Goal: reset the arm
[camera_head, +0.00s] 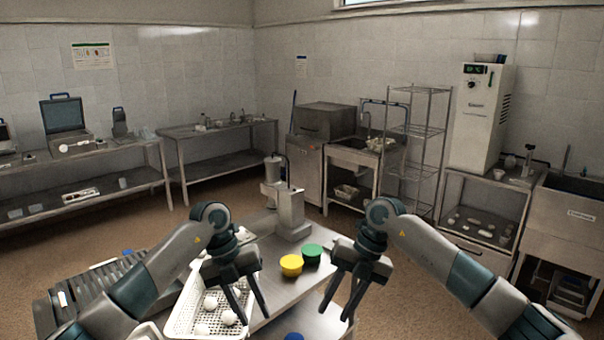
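My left gripper (251,308) hangs above the right part of a white perforated basket (176,322), fingers pointing down and spread apart. Nothing shows between its fingertips. My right gripper (337,309) hangs over the right edge of the metal table, fingers also spread and empty. Both arms come in from the lower corners and reach inward. The basket holds several white round items (228,317). The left arm and gripper hide part of the basket.
A yellow-lidded container (291,265) and a green-lidded one (312,254) stand on the metal table (275,275) between the grippers. A metal device (290,212) stands at its back. A blue object (294,336) shows at the bottom edge. Side benches line the walls, with open floor between.

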